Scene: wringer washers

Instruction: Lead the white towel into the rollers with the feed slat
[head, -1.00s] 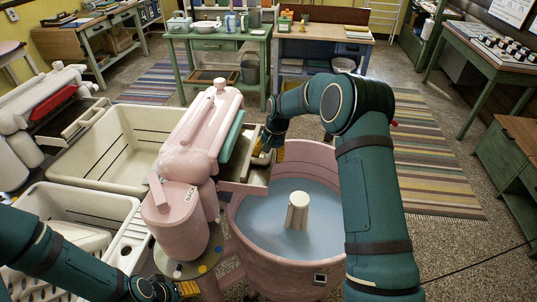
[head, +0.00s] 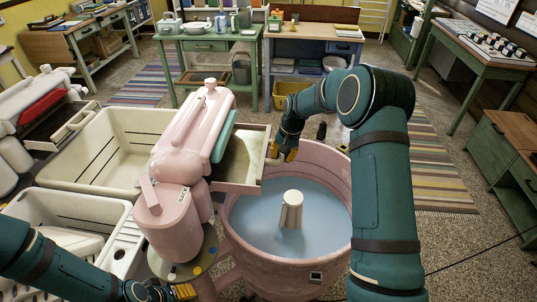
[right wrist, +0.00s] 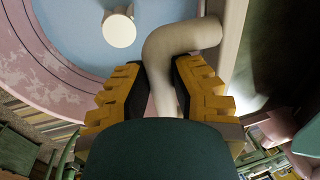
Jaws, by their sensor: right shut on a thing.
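The pink wringer head (head: 190,130) stands over the pink tub, with a roller end in pale green (head: 222,138) on its right side. A shallow tray (head: 240,187) juts right from it, with a pale surface inside. My right gripper (head: 285,153) is at the tray's right end, above the tub rim. I cannot make out the feed slat for certain. My left gripper (head: 172,292) is low beside the washer, its fingers partly hidden.
The pink tub (head: 270,262) holds blue water and a cream agitator post (head: 291,208). Cream sinks (head: 110,150) stand at the left. A green bench (head: 212,50) and a blue bench (head: 312,50) stand behind. Floor is open at the right around a striped rug (head: 430,165).

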